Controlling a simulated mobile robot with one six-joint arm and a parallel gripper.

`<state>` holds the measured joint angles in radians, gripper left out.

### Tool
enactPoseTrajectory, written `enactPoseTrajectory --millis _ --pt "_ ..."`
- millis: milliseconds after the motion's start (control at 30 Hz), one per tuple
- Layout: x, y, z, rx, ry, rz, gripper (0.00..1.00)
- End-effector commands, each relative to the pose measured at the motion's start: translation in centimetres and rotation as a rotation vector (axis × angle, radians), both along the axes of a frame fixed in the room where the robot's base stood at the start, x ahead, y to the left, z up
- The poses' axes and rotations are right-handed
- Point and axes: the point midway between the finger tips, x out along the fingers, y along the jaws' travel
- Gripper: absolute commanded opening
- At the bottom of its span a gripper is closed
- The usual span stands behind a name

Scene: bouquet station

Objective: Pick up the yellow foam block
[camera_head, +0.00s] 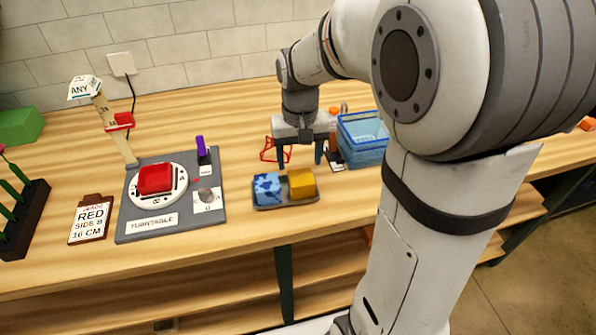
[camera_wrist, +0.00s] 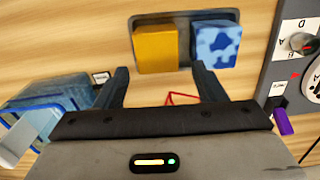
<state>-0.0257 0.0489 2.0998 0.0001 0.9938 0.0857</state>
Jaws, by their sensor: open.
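The yellow foam block (camera_head: 301,183) sits in the right part of a dark shallow tray (camera_head: 287,205) near the front of the workbench. In the wrist view the yellow block (camera_wrist: 156,48) is on the left, ahead of the fingers. A blue patterned block (camera_head: 267,187) sits beside it and also shows in the wrist view (camera_wrist: 216,45). My gripper (camera_head: 304,158) is open and empty behind the tray, above the bench. In the wrist view my gripper (camera_wrist: 160,82) has its two fingers spread apart, with bare wood and part of a red wire shape between them.
A turntable station (camera_head: 170,240) with a red block (camera_head: 155,179) stands left of the tray. A blue clear bin (camera_head: 362,140) stands close to the right of my gripper. A red wire shape (camera_head: 270,150) lies behind the tray. A sign card (camera_head: 92,218) lies further left.

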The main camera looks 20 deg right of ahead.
Motion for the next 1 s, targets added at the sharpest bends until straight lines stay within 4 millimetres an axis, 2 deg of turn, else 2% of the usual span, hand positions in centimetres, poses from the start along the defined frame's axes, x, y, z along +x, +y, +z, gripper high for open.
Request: enactPoseTrajectory --millis 400,700,1000 --pt "-0.4 -0.4 -5.5 0.000 0.003 -0.001 0.64" --pt "-0.3 -0.4 -6.0 0.000 -0.001 -0.002 0.64" --pt "-0.3 -0.4 -6.0 0.000 -0.001 -0.002 0.40"
